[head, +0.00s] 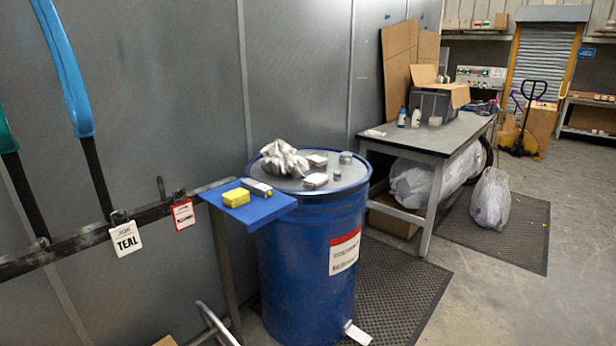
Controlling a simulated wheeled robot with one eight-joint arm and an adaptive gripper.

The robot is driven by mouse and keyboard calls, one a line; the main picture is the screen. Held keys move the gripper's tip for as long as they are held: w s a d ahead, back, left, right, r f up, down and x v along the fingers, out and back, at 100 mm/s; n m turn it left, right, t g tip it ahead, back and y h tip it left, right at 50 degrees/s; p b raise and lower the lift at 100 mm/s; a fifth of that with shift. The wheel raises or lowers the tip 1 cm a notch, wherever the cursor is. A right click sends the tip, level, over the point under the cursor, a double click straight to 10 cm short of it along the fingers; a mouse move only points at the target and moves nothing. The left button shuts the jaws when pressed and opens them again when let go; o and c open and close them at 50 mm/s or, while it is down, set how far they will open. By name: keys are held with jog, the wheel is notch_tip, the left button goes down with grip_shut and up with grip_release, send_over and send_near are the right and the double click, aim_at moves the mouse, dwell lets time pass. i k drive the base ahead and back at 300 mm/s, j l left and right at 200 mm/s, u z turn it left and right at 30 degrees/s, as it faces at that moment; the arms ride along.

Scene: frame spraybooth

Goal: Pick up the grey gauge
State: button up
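A small grey device, which looks like the grey gauge (257,187), lies on a small blue shelf (262,212) in the head view. A yellow block (236,198) lies just left of it on the same shelf. The gauge has a darker end and a light, faintly yellow end. It lies flat near the shelf's back edge, close to the blue drum. My gripper is not in view.
A blue drum (300,270) stands right of the shelf, with a crumpled rag (283,158) and several small items on its lid. A rail (90,233) with hanging tags is at left. A workbench (430,138) stands behind. Open floor (480,300) is at right.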

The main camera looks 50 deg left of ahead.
aim_at(255, 187)
jog(key=i+u, duration=0.1)
jog(key=i, duration=0.75)
jog(key=i+l+u, duration=0.1)
jog(key=i, duration=0.7)
jog(key=i+l+u, duration=0.1)
jog(key=u, duration=1.8)
jog(key=i+l, duration=0.05)
jog(key=l, duration=0.05)
